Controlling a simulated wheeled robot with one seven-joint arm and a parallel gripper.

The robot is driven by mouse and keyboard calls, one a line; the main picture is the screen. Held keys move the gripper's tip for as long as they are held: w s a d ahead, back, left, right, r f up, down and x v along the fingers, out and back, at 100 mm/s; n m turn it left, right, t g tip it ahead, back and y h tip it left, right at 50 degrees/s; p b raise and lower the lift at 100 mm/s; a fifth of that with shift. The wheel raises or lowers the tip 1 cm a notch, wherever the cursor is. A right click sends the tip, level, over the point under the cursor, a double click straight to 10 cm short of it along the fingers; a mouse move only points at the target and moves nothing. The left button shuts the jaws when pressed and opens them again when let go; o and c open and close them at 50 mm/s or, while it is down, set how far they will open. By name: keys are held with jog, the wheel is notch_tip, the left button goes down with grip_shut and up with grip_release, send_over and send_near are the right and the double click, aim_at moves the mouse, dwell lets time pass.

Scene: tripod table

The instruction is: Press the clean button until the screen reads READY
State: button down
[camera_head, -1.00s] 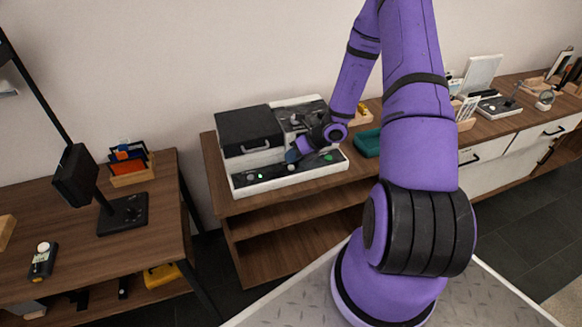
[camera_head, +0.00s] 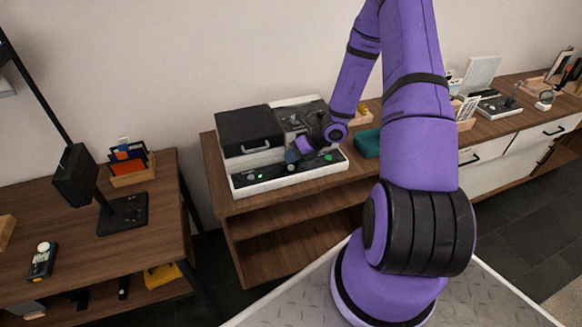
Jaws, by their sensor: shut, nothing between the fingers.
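A white machine (camera_head: 290,183) with a black lidded box on its left half stands on the wooden cabinet against the wall. My gripper (camera_head: 291,156) points down at the middle of this panel and looks shut and empty. I cannot tell whether its tip touches the panel. The tip hides the controls behind it. I cannot make out which button is the clean button, and no readable screen text shows.
A teal tray (camera_head: 367,143) sits just right of the machine. A desk (camera_head: 80,222) at the left holds a black stand (camera_head: 122,214) and a file rack (camera_head: 133,172). More equipment stands on the counter (camera_head: 520,105) at the right. The cabinet shelf below is empty.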

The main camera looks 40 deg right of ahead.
aim_at(291, 166)
jog(key=shift+f, duration=0.15)
dwell(0.7)
jog(key=shift+f, duration=0.25)
jog(key=shift+f, duration=0.1)
dwell(0.4)
jog(key=shift+s+a+f, duration=0.15)
jog(key=shift+s+f, duration=0.15)
jog(key=shift+f, duration=0.3)
dwell(1.1)
jog(key=shift+r, duration=0.1)
jog(key=shift+w+r, duration=0.35)
jog(key=shift+r, duration=0.45)
jog(key=shift+w+r, duration=0.1)
jog(key=shift+r, duration=2.3)
